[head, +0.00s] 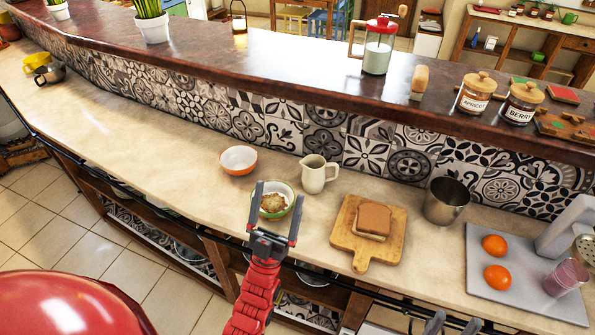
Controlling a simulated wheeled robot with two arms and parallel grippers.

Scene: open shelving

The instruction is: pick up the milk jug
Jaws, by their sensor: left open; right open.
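The milk jug (314,179) is a small cream pitcher with a handle. It stands upright on the pale counter, near the tiled wall. My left gripper (279,192) is open and empty, in front and to the left of the jug and apart from it. Its fingers overlap the view of a green-rimmed bowl with food in it (273,204); I cannot tell its height above that bowl. My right gripper (454,323) shows only as two separated grey fingertips at the bottom edge, open, with the rest out of frame.
An orange bowl (238,173) stands left of the jug. A wooden board (383,253) with bread (373,217) and a metal cup (445,202) stand to its right. A grey tray (500,266) holds oranges. The left counter is mostly clear.

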